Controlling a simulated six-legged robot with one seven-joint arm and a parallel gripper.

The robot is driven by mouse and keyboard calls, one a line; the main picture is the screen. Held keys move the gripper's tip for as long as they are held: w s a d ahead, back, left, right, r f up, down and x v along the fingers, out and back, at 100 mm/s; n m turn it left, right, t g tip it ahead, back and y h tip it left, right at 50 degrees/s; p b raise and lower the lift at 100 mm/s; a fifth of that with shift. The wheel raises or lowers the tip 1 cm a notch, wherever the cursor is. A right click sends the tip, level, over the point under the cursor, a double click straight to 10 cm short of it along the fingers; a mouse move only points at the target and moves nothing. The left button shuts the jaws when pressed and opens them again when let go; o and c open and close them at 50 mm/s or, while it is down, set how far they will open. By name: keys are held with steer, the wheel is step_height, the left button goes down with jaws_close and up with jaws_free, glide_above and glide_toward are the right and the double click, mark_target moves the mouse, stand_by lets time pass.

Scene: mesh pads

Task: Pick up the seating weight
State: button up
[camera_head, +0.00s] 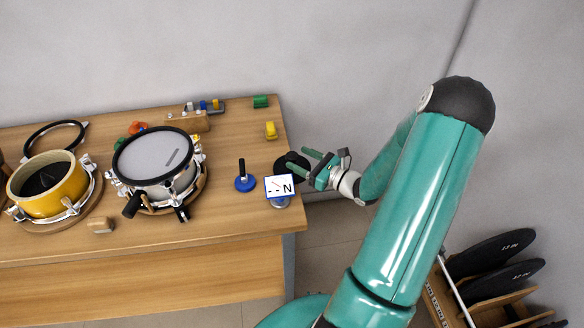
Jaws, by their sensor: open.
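A blue disc with an upright black handle (244,182) stands on the wooden table (225,220), near its right end; it looks like the seating weight. A dark round object (283,164) lies at the table's right edge, partly hidden by my gripper; I cannot tell what it is. My gripper (302,160) is open, its green fingers pointing left over that dark object. It is to the right of the blue disc and apart from it. I see nothing held between the fingers.
A white gauge display marked N (280,187) stands just right of the blue disc. A silver drum (158,160) and yellow drum (48,185) stand to the left. A rack of black discs (490,252) stands lower right.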

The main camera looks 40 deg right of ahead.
mark_target(292, 155)
steer(key=x, duration=0.3)
steer(key=shift+w+a, duration=0.15)
steer(key=shift+w, duration=0.25)
jaws_close()
steer(key=shift+r, duration=0.1)
